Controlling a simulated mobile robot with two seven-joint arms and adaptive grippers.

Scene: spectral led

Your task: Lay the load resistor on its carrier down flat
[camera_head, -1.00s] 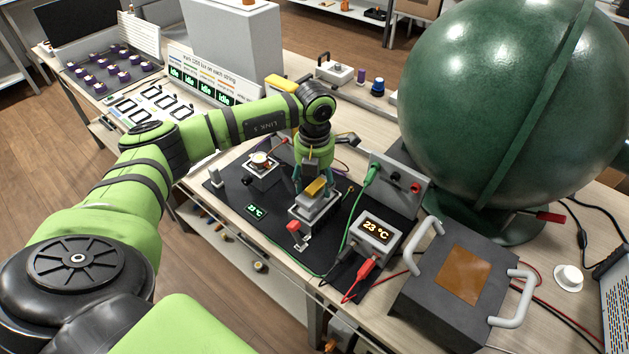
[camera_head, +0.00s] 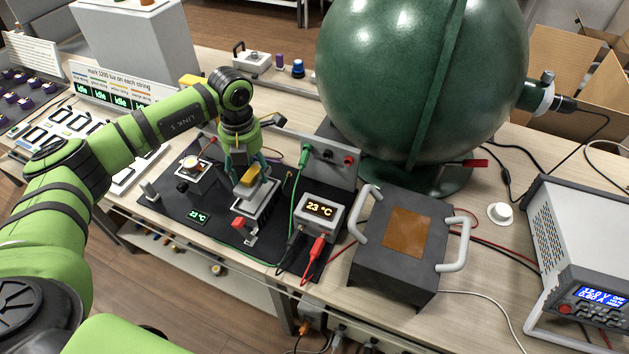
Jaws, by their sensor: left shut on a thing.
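My left gripper (camera_head: 245,171) points down over the black mat (camera_head: 190,215) and is shut on the load resistor, a small gold block (camera_head: 249,174). Its grey carrier (camera_head: 245,189) shows just below the gold block, between and under the fingers. Both are at or just above a grey fixture (camera_head: 258,212) with a red-knobbed clamp (camera_head: 251,222) at its front. I cannot tell whether the carrier touches the fixture. The fingers hide part of the resistor. My right gripper is not in view.
A grey meter (camera_head: 322,211) reading 23 °C stands right of the fixture, with a socket panel (camera_head: 330,165) behind it. A small LED mount (camera_head: 193,175) stands left. A dark box with handles (camera_head: 400,270) and a big green sphere (camera_head: 420,90) fill the right side.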

